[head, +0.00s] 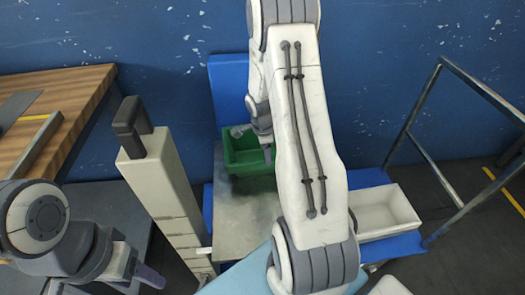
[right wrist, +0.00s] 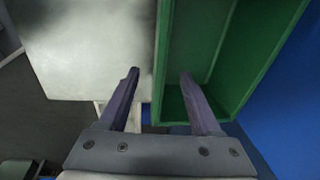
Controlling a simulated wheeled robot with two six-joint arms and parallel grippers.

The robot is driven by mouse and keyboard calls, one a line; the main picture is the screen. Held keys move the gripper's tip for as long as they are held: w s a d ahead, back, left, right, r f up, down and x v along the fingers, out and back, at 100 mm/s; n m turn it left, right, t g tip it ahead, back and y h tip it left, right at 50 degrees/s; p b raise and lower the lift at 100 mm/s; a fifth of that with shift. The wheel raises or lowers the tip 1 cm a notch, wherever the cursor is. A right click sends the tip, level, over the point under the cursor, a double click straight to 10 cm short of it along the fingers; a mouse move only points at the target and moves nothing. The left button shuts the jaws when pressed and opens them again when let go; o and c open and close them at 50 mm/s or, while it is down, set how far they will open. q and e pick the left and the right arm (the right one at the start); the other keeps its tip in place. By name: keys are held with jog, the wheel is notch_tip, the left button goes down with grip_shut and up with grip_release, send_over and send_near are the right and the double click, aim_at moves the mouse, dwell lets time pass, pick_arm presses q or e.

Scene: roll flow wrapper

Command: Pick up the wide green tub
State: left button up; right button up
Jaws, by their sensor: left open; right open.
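The wide green tub (head: 239,154) sits at the back end of the grey metal surface (head: 238,225), in front of a blue panel. My right arm hides its right part in the head view. My right gripper (head: 267,152) is at the tub, pointing down and open. In the right wrist view, the tub (right wrist: 262,50) shows on the right, and my right gripper (right wrist: 160,75) has one finger over its inside and the other outside its near wall, above the grey surface. Contact with the wall cannot be told. My left gripper (head: 138,280) is open and empty at the lower left, far from the tub.
A tall beige box (head: 165,195) with a dark top piece stands left of the grey surface. A white bin (head: 408,208) lies to the right on a blue base, near a metal rail frame (head: 436,155). A wooden table (head: 75,90) is at the far left.

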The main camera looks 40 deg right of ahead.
jog(key=f, duration=0.2)
jog(key=d+f, duration=0.1)
jog(key=f, duration=0.2)
jog(key=f+b, duration=0.1)
jog(key=f, duration=0.1)
jog(key=shift+w+d+f, duration=0.2)
jog(key=shift+w, duration=0.15)
grip_shut()
dwell(1.1)
